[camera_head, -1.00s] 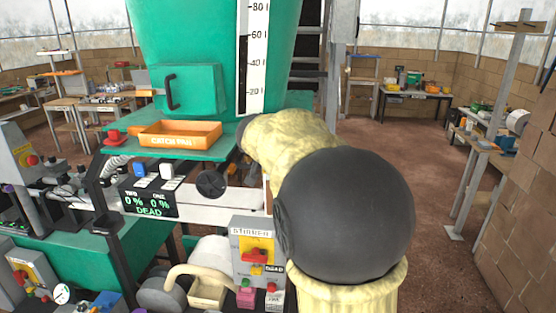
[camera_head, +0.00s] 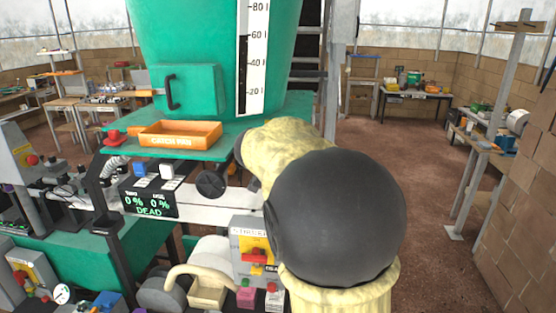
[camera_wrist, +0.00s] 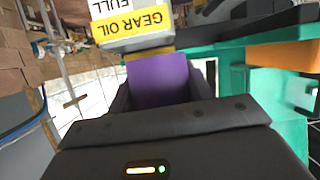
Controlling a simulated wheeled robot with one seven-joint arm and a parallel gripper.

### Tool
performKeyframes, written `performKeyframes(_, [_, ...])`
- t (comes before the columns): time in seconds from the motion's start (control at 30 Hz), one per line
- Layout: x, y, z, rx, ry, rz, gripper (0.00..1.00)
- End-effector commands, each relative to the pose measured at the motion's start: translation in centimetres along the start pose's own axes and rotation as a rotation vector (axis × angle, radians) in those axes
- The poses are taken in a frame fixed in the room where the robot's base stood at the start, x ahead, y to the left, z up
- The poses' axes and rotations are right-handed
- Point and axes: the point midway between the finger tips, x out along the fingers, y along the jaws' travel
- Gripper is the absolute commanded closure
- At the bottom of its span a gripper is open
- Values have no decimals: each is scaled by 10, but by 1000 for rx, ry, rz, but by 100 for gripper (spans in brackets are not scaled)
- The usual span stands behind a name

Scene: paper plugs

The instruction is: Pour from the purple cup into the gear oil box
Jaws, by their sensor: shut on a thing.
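In the wrist view the purple cup (camera_wrist: 158,80) sits between the two dark fingers of my gripper (camera_wrist: 162,90), which is shut on it. The picture there is turned over, so I cannot tell the cup's tilt, and its inside does not show. Just beyond the cup is the gear oil box (camera_wrist: 135,22), white with a yellow GEAR OIL label and the word FULL, both upside down. The cup overlaps the label's lower edge in the picture; I cannot tell if they touch. In the head view my arm hides the gripper and cup, and I cannot make out the box.
In the head view a green machine (camera_head: 215,45) with a scale stands ahead. An orange catch pan (camera_head: 180,134) lies on its green shelf. A grey control box (camera_head: 255,250) with red and yellow controls stands close left of my arm. Open floor (camera_head: 385,170) lies to the right.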

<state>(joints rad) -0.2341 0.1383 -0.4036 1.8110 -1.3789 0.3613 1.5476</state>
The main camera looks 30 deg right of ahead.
Motion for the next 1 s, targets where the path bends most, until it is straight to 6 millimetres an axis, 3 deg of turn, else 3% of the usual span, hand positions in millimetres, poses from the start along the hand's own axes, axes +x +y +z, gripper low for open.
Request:
performKeyframes(0.53, [-15,1,-36,0,0,0,72])
performKeyframes(1.0, [-16,-6,-40,-4,-1,-8,72])
